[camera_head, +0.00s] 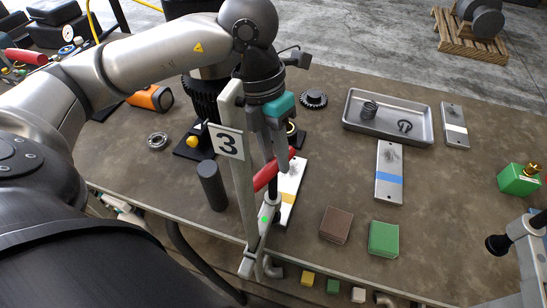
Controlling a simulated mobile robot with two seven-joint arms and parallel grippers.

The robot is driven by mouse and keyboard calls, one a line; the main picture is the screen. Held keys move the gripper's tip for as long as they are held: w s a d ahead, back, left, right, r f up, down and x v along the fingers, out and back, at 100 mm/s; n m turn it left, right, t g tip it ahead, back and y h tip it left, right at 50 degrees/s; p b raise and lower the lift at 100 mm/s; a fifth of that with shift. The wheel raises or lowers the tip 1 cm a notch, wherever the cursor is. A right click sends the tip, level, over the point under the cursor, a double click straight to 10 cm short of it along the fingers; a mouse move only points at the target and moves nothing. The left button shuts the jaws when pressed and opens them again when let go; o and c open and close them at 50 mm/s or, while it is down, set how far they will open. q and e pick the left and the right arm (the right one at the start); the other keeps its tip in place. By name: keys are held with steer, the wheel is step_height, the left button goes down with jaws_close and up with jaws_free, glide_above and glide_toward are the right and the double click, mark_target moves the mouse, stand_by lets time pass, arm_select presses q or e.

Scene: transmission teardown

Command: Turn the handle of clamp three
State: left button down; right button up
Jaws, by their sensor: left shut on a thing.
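Clamp three stands at the table's front edge, with a pale upright bar (241,165) and a white sign (226,141) reading 3. Its red handle (265,178) slants up to the right, above the clamp's lower arm and a green dot (265,219). My left gripper (279,160) comes down from above and is shut on the upper right end of the red handle. The fingers hide part of the handle and the clamp's screw. My right gripper is not in view.
A plate with a yellow band (288,196) lies just right of the handle. A dark cylinder (212,187) stands left of the bar. Brown (336,225) and green (383,239) blocks lie to the right. A metal tray (420,131) holds a spring. Another clamp-like part (526,246) stands lower right.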

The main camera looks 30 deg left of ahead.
arm_select(q)
steer(key=shift+m, duration=0.4)
steer(key=c, duration=0.7)
jaws_free()
steer(key=a+r, duration=0.1)
steer(key=r, duration=0.4)
steer(key=a+r, duration=0.1)
steer(key=r, duration=0.4)
steer(key=a+r+p, duration=0.1)
steer(key=r, duration=0.4)
steer(key=shift+w, duration=0.3)
steer(key=shift+d, duration=0.1)
